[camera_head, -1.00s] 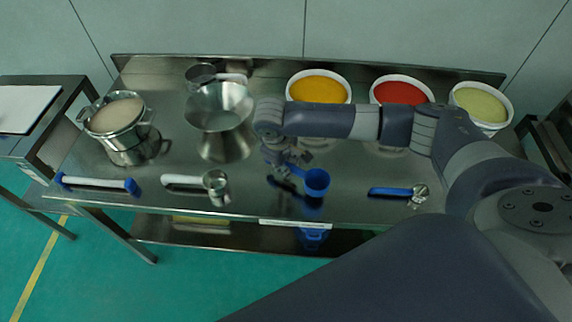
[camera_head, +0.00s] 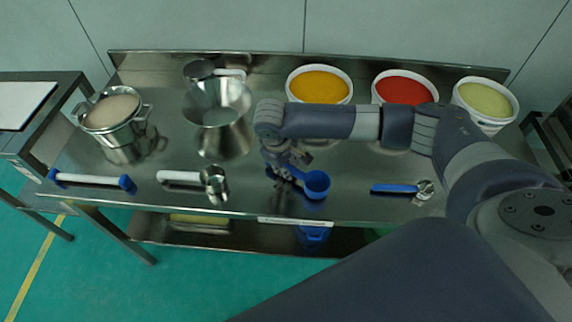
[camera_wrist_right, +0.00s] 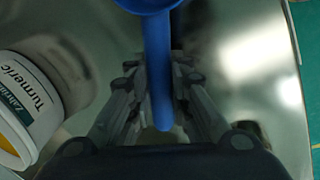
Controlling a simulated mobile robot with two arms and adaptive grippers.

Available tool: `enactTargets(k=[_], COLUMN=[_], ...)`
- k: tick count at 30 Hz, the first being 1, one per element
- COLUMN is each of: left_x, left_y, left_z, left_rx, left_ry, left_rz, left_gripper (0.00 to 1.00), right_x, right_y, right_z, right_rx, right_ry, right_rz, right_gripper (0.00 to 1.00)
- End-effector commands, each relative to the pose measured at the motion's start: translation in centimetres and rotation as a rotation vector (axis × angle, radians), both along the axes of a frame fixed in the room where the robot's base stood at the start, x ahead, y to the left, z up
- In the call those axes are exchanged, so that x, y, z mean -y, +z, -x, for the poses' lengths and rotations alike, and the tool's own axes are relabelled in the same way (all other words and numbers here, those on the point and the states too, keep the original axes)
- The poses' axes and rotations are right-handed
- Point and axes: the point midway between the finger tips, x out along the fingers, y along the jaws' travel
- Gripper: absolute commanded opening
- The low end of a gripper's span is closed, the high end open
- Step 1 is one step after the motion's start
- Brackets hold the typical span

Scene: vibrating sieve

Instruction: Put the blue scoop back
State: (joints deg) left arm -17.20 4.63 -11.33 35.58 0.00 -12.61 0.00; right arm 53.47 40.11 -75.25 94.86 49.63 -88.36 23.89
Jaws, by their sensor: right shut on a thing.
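The blue scoop (camera_head: 316,185) is at the front middle of the steel table (camera_head: 350,200), its cup facing up. My right gripper (camera_head: 285,170) points down over its handle. In the right wrist view the blue handle (camera_wrist_right: 160,85) runs between the fingers of my right gripper (camera_wrist_right: 160,95), which are shut on it. The scoop is at or very close to the table top; I cannot tell whether it touches. My left gripper is not in view.
A steel scoop with white handle (camera_head: 213,183) lies left of the blue scoop, and a blue-handled spoon (camera_head: 400,188) lies right. Tubs of yellow (camera_head: 319,86), red (camera_head: 404,90) and pale green powder (camera_head: 485,98) stand behind.

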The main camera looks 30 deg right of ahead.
Motion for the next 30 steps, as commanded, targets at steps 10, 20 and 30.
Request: enactTargets(k=[10, 20, 30], left_x=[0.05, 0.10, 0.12], left_y=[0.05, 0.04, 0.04], left_z=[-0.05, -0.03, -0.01], left_rx=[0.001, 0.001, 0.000], left_ry=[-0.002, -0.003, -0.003], left_rz=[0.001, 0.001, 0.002], left_gripper=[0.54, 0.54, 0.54], right_x=[-0.01, -0.01, -0.01], right_y=[-0.23, -0.22, -0.25], right_z=[-0.04, -0.04, -0.03], right_rx=[0.001, 0.001, 0.001], right_ry=[0.000, 0.000, 0.000], right_rz=[0.000, 0.000, 0.000], right_gripper=[0.00, 0.42, 0.62])
